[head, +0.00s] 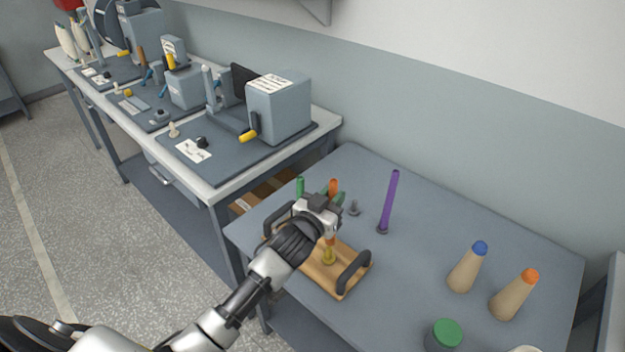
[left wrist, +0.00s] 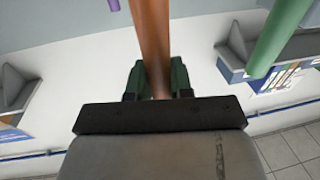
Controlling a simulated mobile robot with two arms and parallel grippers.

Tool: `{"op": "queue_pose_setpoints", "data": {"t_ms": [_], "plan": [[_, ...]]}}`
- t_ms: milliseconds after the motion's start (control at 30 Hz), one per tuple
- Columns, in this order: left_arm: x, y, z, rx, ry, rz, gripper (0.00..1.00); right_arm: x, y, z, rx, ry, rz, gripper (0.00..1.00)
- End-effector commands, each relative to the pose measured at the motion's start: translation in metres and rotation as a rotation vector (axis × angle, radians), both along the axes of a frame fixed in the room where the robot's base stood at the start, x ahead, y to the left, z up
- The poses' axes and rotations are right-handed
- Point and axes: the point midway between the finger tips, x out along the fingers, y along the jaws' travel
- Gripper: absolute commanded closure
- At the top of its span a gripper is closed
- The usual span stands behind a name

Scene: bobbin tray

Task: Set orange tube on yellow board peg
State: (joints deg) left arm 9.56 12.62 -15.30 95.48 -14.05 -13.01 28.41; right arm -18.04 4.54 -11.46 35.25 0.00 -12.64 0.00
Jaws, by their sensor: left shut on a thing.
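My left gripper (head: 333,198) is shut on the orange tube (head: 333,184), which stands roughly upright. The tube's top shows above the jaws and its lower part below them. In the left wrist view the orange tube (left wrist: 153,40) rises from between the dark green fingers (left wrist: 157,82). The wooden board (head: 343,290) with black handles lies under the gripper. Its yellow peg base (head: 328,257) is directly below the tube's lower end. I cannot tell whether the tube is around the peg or just above it. My right gripper is not in view.
A green tube (head: 300,186) stands behind the board, partly hidden; it also shows in the left wrist view (left wrist: 280,38). A purple tube (head: 389,200) stands to the right, near a bare grey peg (head: 354,208). Cones with blue (head: 467,270) and orange (head: 515,295) tops stand farther right.

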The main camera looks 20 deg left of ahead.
Motion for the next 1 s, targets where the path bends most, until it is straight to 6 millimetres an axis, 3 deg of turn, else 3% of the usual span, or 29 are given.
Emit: {"op": "queue_pose_setpoints", "data": {"t_ms": [133,433,700,1000], "plan": [[-0.003,-0.010,-0.002,-0.003,-0.004,-0.014,1.00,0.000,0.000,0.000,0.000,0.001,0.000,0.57],[-0.003,-0.010,-0.020,-0.001,-0.004,-0.015,1.00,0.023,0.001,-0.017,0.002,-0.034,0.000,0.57],[-0.003,-0.010,-0.040,-0.002,-0.004,-0.015,1.00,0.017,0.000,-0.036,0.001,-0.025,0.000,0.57],[-0.003,-0.010,-0.040,-0.001,-0.004,-0.014,1.00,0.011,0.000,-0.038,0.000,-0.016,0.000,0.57]]}}
